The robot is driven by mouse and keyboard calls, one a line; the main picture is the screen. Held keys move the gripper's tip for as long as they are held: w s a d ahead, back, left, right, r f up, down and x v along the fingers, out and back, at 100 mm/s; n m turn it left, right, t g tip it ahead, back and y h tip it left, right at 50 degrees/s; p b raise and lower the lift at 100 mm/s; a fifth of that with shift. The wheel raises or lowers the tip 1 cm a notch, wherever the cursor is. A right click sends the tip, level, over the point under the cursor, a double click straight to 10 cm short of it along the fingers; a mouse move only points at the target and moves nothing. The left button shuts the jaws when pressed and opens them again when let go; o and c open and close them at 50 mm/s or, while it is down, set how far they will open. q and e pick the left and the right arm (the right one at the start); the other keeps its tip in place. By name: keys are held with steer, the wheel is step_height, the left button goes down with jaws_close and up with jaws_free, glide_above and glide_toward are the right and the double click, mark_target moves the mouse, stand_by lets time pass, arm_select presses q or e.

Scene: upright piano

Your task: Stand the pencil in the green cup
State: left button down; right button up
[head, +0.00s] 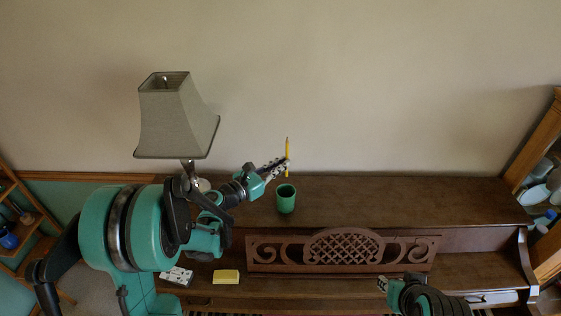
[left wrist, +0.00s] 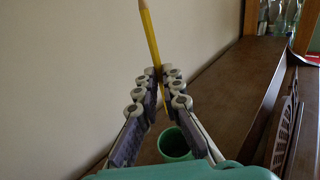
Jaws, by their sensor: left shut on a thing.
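A yellow pencil (head: 287,149) is held upright by my left gripper (head: 285,163), above the piano top. In the left wrist view the pencil (left wrist: 149,35) stands between the closed fingertips (left wrist: 160,76) and leans slightly. The green cup (head: 286,199) stands upright on the piano top, in front of and below the gripper. In the left wrist view the cup (left wrist: 174,143) shows below the fingers, partly hidden by the gripper. The pencil is outside the cup. My right gripper (head: 383,285) is at the lower right, apart from both; its finger state is unclear.
The dark wooden piano top (head: 400,200) is clear to the right of the cup. A lamp (head: 178,118) stands on the left, close behind my left arm. A yellow block (head: 226,277) and a white item (head: 177,275) lie at the lower left. A carved music stand (head: 343,250) is in front.

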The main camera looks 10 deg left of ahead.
arm_select(q)
step_height(320, 180, down, 12)
steer(key=b, duration=1)
steer(key=shift+w+f, duration=0.15)
steer(key=shift+f, duration=0.05)
steer(key=c, duration=1.6)
jaws_free()
steer(key=v, duration=1.2)
